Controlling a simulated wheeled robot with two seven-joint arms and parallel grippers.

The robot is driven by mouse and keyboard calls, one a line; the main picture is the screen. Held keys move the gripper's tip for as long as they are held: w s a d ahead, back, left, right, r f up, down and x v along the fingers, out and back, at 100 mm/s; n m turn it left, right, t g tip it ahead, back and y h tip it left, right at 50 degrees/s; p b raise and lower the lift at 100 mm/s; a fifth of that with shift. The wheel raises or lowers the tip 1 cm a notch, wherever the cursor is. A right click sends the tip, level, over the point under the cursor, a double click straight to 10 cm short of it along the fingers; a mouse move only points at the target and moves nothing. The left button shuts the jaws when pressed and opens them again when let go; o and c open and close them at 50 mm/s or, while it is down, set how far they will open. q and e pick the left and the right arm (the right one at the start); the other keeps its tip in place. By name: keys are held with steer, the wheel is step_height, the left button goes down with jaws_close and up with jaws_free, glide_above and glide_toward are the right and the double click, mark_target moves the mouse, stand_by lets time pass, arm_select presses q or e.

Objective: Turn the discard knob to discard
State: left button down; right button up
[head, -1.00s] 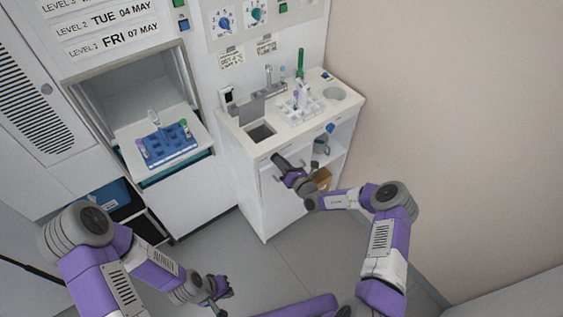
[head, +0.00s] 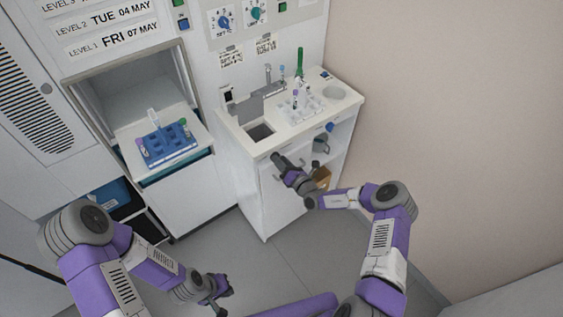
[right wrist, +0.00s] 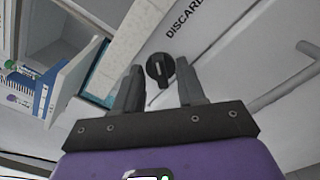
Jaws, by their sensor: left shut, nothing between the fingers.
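The discard knob (right wrist: 160,69) is a round black knob on the white cabinet front, seen in the right wrist view beside the printed word DISCARD. My right gripper (right wrist: 158,82) is open, with one finger to each side of the knob in that view. Gaps show between knob and fingers, and I cannot tell how far the fingertips are from the panel. In the head view my right gripper (head: 278,163) is at the upper front of the white cabinet (head: 262,205) and hides the knob. My left gripper (head: 219,290) is shut and empty, low over the floor.
The cabinet top has a square opening (head: 260,132) with a grey flap (head: 246,107), and a white tube rack (head: 301,106). A blue rack (head: 168,148) with tubes sits on the pulled-out shelf to the left. Open shelves lie right of my right gripper.

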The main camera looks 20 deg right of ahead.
steer(key=p+v, duration=0.1)
steer(key=v, duration=0.6)
steer(key=shift+s, duration=0.3)
steer(key=shift+d, duration=0.1)
